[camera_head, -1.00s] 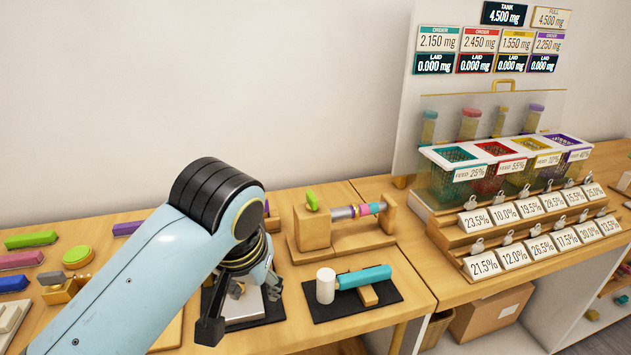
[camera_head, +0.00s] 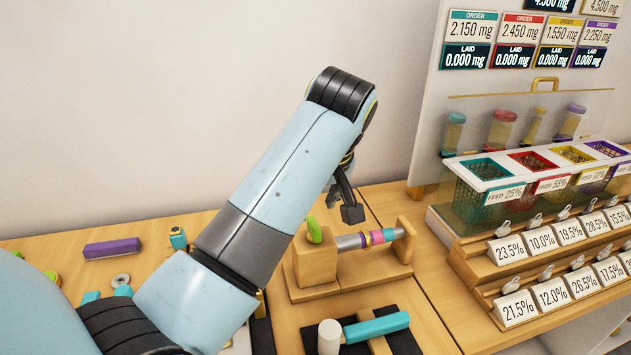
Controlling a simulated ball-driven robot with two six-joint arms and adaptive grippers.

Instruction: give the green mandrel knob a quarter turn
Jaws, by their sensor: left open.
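The green mandrel knob (camera_head: 314,230) sticks up at the left end of the wooden mandrel stand (camera_head: 317,262). A metal mandrel rod (camera_head: 350,241) runs right from that block to the right upright, with pink and purple bands (camera_head: 378,237) on it. My left gripper (camera_head: 346,208) is open, above and behind the stand, just right of the knob in the picture and apart from it. My left forearm hides part of the gripper. My right gripper is not in view.
A mallet with a white head (camera_head: 329,337) and teal handle (camera_head: 376,327) lies on a dark mat in front of the stand. Baskets in a white-topped rack (camera_head: 487,183) and percentage tags (camera_head: 508,249) stand at right. A purple block (camera_head: 112,248) lies at left.

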